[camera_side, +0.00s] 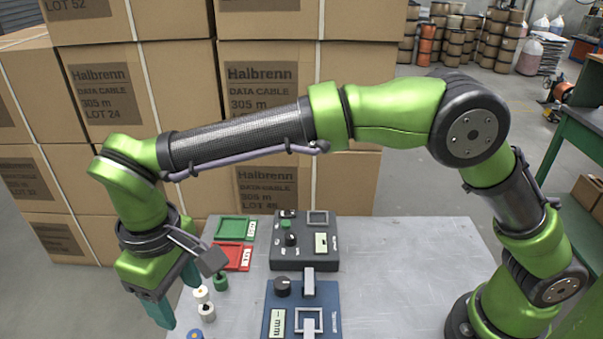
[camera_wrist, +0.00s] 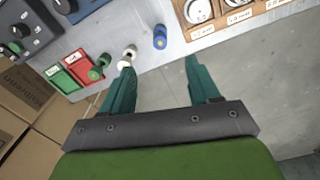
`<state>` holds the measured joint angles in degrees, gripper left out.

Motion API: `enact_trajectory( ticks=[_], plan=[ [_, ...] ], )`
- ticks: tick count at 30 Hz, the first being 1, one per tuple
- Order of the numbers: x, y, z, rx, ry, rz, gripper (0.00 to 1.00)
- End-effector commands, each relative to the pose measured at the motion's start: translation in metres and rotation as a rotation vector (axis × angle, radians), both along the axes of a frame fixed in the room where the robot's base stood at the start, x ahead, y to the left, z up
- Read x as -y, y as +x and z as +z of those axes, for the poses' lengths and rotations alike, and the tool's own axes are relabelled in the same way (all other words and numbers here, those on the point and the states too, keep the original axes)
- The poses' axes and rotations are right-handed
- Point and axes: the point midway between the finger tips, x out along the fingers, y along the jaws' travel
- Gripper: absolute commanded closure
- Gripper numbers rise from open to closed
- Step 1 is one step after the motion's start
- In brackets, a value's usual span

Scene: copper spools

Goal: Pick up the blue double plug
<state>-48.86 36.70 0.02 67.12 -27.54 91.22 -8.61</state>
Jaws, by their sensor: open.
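The blue double plug (camera_side: 195,334) shows only partly at the bottom edge of the side view. In the wrist view the whole blue plug (camera_wrist: 160,37) stands on the grey table, beyond my fingertips and between their lines. My gripper (camera_side: 180,306) hangs at the table's left side with its teal fingers spread and nothing between them. In the wrist view the open gripper (camera_wrist: 158,64) has its left fingertip close to the white plugs in the picture. I cannot tell its exact height above the table.
White plugs (camera_side: 207,312) and a green plug (camera_side: 221,281) stand near the blue one. Green (camera_side: 235,219) and red (camera_side: 248,257) trays lie behind. A black device (camera_side: 290,258) and a blue device (camera_side: 275,292) stand to the right.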

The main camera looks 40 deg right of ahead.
Motion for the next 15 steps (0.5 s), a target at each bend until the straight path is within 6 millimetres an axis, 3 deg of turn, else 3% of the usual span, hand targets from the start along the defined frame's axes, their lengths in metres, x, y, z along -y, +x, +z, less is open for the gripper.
enact_trajectory(
  ticks=[9, 15],
  plan=[
    [0.001, 0.0, -0.069, -0.003, -0.002, 0.0, 0.39],
    [0.001, 0.001, -0.099, 0.0, 0.001, -0.002, 0.39]
  ],
)
